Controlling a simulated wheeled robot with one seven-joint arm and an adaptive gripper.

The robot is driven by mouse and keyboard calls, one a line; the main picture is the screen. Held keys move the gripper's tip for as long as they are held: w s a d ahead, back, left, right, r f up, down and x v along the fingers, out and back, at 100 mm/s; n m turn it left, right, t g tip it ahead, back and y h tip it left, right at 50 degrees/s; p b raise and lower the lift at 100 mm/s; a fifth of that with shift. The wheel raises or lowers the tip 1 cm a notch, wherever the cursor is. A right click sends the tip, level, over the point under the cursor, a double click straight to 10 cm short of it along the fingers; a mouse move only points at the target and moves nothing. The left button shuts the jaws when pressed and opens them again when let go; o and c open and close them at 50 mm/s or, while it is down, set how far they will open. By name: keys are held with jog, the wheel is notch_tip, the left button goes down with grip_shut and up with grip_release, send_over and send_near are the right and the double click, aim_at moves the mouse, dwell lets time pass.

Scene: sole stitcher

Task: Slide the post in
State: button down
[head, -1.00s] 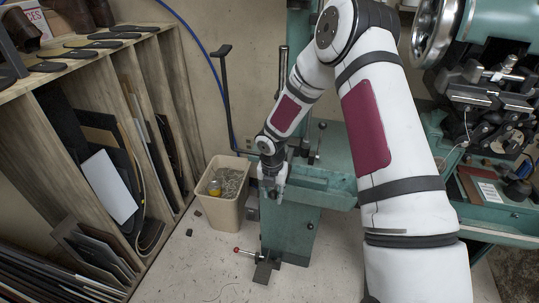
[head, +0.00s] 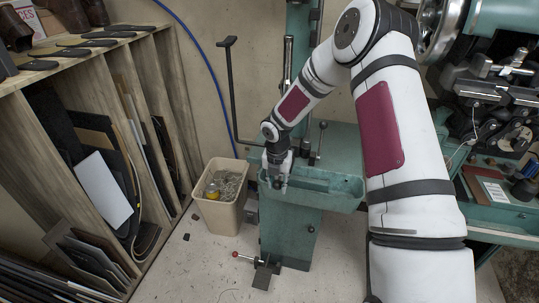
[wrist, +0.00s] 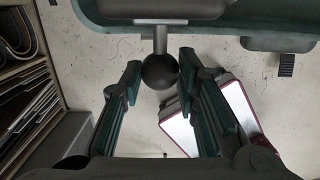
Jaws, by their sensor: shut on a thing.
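In the wrist view, the post is a short metal rod ending in a black ball knob (wrist: 160,71). It comes out of a dark rounded housing (wrist: 165,10) at the top of the picture. My gripper (wrist: 160,76) has its two green-padded fingers closed on either side of the knob. In the head view, my gripper (head: 277,178) is at the left front of the green machine's trough (head: 335,194). There the knob and post cannot be made out behind my gripper. How far the post is in cannot be told.
A beige bin (head: 221,215) with scraps stands just left of the machine. A red-knobbed lever (head: 237,254) and a pedal (head: 264,276) are low at the machine's foot. A wooden rack (head: 130,120) stands at left. The floor between is mostly clear.

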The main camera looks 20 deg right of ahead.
jog(key=shift+w+d+f+b, duration=0.1)
jog(key=shift+w+d+b, duration=0.55)
jog(key=shift+w, duration=0.3)
jog(key=shift+w+d+r+b, duration=0.1)
jog(key=shift+w+d+b, duration=0.55)
jog(key=shift+w, duration=0.3)
jog(key=shift+w+d+f+b, duration=0.1)
jog(key=shift+w+d+b, duration=0.4)
jog(key=shift+w+d, duration=0.35)
jog(key=shift+w, duration=0.25)
jog(key=c, duration=1)
grip_release()
jog(key=shift+w+d+r, duration=0.1)
jog(key=shift+r, duration=0.1)
jog(key=shift+c, duration=0.2)
jog(key=shift+r+p, duration=0.45)
jog(key=shift+r, duration=0.5)
jog(key=shift+s+a+r+p, duration=0.25)
jog(key=shift+r+p, duration=0.2)
jog(key=shift+r, duration=0.35)
jog(key=shift+s+a+r+p, duration=0.2)
jog(key=shift+s+r+p, duration=0.2)
jog(key=shift+r, duration=0.45)
jog(key=shift+s+a+r+p, duration=0.25)
jog(key=shift+r+p, duration=0.25)
jog(key=shift+r, duration=0.3)
